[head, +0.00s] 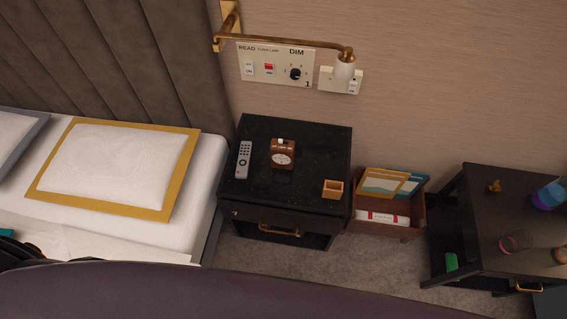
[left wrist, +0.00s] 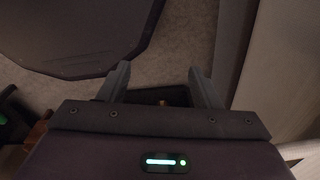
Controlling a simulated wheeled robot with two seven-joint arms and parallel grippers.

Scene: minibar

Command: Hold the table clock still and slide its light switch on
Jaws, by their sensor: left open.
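The table clock (head: 282,154) stands on the black nightstand (head: 290,190) in the head view. It is a small brown block with a round white dial on its front and a small white piece on top. The state of its light switch is too small to tell. My left gripper (left wrist: 160,85) shows in the left wrist view with its two fingers apart and nothing between them. It points down toward the carpet and a dark piece of furniture, away from the clock. My right gripper is in neither view.
A grey remote (head: 243,160) lies left of the clock. A small wooden box (head: 333,189) sits at the nightstand's front right. The bed (head: 190,205) is left, a book crate (head: 388,232) and dark table (head: 500,220) right. A wall panel (head: 262,70) and brass lamp (head: 300,42) are behind.

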